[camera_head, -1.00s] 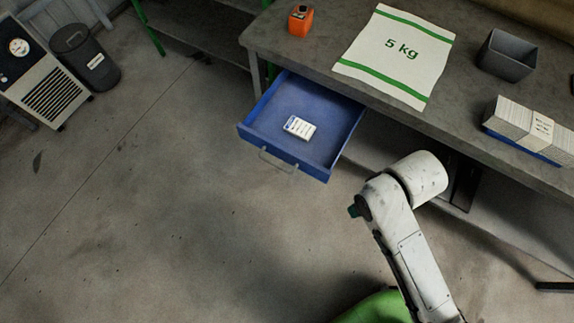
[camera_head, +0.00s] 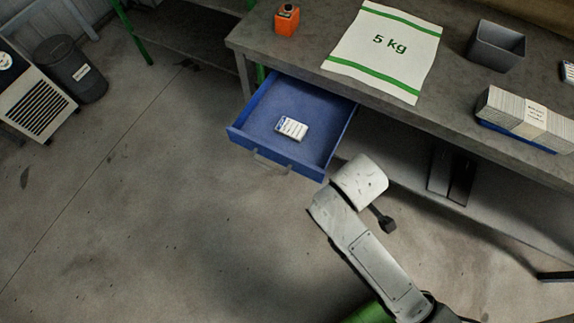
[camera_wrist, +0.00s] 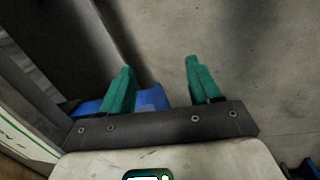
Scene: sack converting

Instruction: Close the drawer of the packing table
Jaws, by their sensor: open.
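The blue drawer (camera_head: 247,142) of the packing table (camera_head: 300,62) stands pulled out below the tabletop in the head view. Its grey handle (camera_head: 271,163) is on the front panel. A small white labelled pack (camera_head: 291,128) lies inside the drawer. My gripper (camera_wrist: 159,64) shows two green fingers spread apart with nothing between them in the wrist view. Part of the blue drawer (camera_wrist: 152,99) shows behind the fingers. In the head view my arm stands just right of the drawer's front corner and hides my fingers. I cannot tell whether anything touches the drawer.
On the tabletop are an orange device (camera_head: 287,20), a sack marked 5 kg (camera_head: 385,45), a grey bin (camera_head: 496,46) and a stack of white sheets (camera_head: 510,112). A dark waste bin (camera_head: 70,70) stands far left. The floor (camera_head: 150,220) before the drawer is clear.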

